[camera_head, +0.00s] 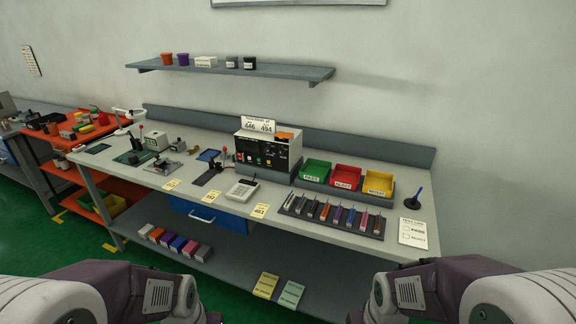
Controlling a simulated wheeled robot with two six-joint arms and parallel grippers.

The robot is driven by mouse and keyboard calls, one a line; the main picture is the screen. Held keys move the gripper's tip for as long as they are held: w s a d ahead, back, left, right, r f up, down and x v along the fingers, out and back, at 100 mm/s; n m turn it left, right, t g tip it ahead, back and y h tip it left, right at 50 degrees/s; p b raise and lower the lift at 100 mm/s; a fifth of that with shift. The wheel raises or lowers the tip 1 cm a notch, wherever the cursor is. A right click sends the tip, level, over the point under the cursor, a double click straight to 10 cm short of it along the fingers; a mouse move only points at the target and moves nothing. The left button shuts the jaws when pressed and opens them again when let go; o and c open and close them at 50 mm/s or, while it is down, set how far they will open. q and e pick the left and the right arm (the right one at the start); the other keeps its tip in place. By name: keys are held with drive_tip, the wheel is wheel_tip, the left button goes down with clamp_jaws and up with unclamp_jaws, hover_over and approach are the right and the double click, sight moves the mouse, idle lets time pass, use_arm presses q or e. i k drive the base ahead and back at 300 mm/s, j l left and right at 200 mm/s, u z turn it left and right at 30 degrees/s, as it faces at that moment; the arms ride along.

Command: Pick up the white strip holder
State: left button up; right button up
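A dark rack (333,221) lies near the front edge of the grey bench, right of the middle. It holds a row of several slim holders or strips in different colours. A pale one (289,201) stands at its left end; it is too small to tell whether this is the white strip holder. My left and right arms show at the bottom corners, well short of the bench. Their gripper fingers are not visible, and nothing is seen held.
Green, red and yellow bins (346,177) stand behind the rack, with a control box (267,150) to their left. A white card (412,233) lies to the right. A white keypad device (242,190) sits left of the rack. The lower shelf (225,270) carries several small boxes.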

sight(292, 199)
drive_tip(key=i+l+u, duration=0.1)
drive_tip(key=i+u, duration=0.15)
drive_tip(key=i, duration=0.3)
drive_tip(key=i+l+u, duration=0.2)
drive_tip(key=i, duration=0.4)
